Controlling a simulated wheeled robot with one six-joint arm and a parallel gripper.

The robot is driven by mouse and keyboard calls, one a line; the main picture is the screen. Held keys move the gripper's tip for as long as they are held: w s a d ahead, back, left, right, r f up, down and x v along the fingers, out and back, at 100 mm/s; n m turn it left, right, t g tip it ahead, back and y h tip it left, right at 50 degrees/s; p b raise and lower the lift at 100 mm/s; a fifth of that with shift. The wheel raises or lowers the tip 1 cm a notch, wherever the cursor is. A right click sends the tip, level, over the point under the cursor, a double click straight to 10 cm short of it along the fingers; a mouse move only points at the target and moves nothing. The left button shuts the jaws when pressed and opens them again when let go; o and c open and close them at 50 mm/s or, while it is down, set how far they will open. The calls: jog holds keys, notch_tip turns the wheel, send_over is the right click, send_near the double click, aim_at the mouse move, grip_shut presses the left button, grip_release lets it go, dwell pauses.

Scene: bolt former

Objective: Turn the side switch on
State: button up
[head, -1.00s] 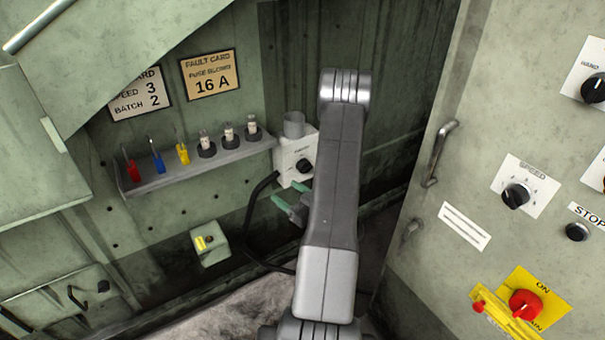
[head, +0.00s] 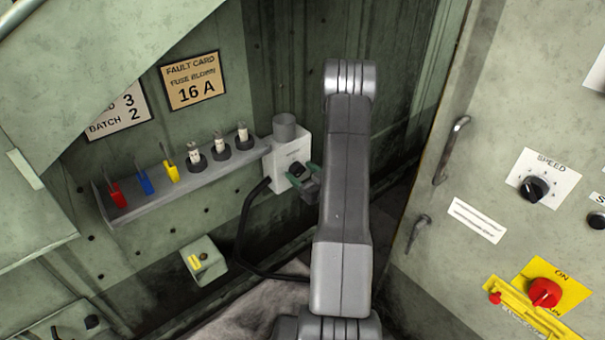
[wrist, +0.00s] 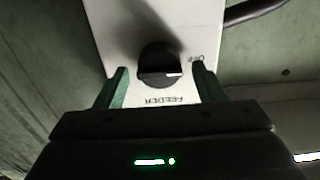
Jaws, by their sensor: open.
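The side switch appears to be the black knob (head: 298,170) on the white box (head: 279,153) on the back wall. In the wrist view the knob (wrist: 159,66) sits on a white plate with upside-down lettering reading FEEDER and OFF. Its white mark points right, roughly towards the OFF side. My gripper (wrist: 160,70) is open, with one green finger on each side of the knob and a gap to it on both sides. In the head view my gripper (head: 304,184) is at the knob, partly hidden by my arm. Contact cannot be told.
A shelf (head: 180,182) with coloured fuse pullers and several fuses is left of the box. A black cable (head: 243,235) hangs below the box. A small box with a yellow label (head: 203,260) is lower left. A cabinet with a red main switch (head: 544,292) stands right.

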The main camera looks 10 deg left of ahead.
jog(key=c, duration=0.9)
jog(key=shift+c, duration=0.2)
jog(key=m+b, duration=0.1)
jog(key=m, duration=0.3)
jog(key=shift+f+m+b, duration=0.1)
jog(key=shift+m+b, duration=0.3)
jog(key=m, duration=0.4)
jog(key=shift+w+d, duration=0.1)
jog(key=m, duration=0.5)
jog(key=shift+f+m+p, duration=0.15)
jog(key=shift+m+p, duration=0.3)
jog(key=shift+m, duration=1.55)
